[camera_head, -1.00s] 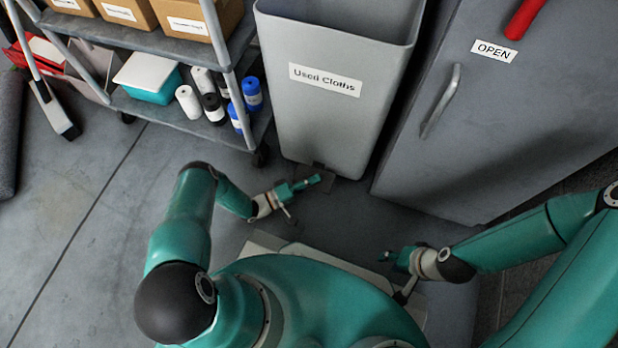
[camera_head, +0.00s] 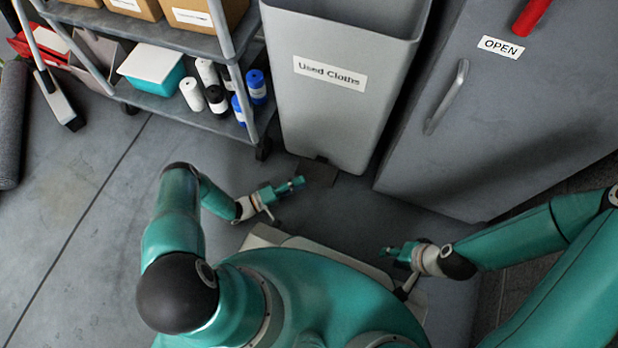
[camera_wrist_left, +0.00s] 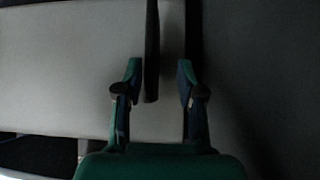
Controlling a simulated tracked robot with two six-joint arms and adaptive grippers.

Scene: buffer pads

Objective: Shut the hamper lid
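The hamper is the tall grey bin labelled "Used Cloths" (camera_head: 330,110), upright at top centre in the head view. Its mouth looks open at the upper picture edge; the lid is not in view. A dark pedal-like piece (camera_head: 320,168) shows at its foot. My left gripper (camera_head: 298,183) is low in front of the hamper, apart from it. In the left wrist view its fingers (camera_wrist_left: 160,80) are spread with a dark strip (camera_wrist_left: 152,45) between them in the picture; I cannot tell contact. My right gripper (camera_head: 388,252) is lower right, its opening too small to tell.
A grey cabinet (camera_head: 500,130) with a handle and an "OPEN" label stands right of the hamper. A shelf cart (camera_head: 180,105) with boxes, rolls and a teal tub stands left.

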